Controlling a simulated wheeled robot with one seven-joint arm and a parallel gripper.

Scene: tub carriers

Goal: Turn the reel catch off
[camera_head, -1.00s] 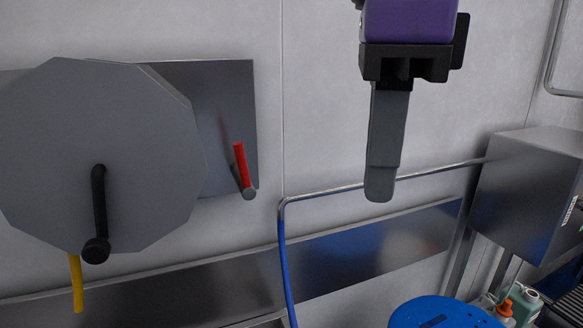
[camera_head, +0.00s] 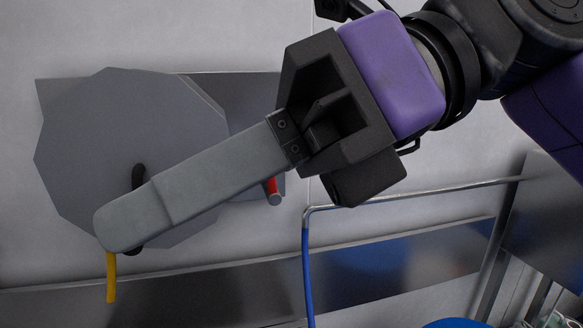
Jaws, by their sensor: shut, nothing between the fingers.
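The reel (camera_head: 85,150) is a large grey many-sided disc on the wall at the left. Its black crank (camera_head: 138,176) shows only in part behind my gripper. The catch (camera_head: 273,192) is a red lever on a grey pivot, on the plate right of the disc. Its upper part is hidden behind my gripper, so its full angle does not show. My gripper (camera_head: 120,228) is shut and empty. Its grey fingers point down and left across the front of the disc, and I cannot tell whether they touch anything.
A yellow piece (camera_head: 111,278) hangs below the disc. A metal pipe (camera_head: 420,193) with a blue hose (camera_head: 308,275) runs right of the catch. A grey box (camera_head: 550,215) is at the right, and a blue lid (camera_head: 455,323) at the bottom edge.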

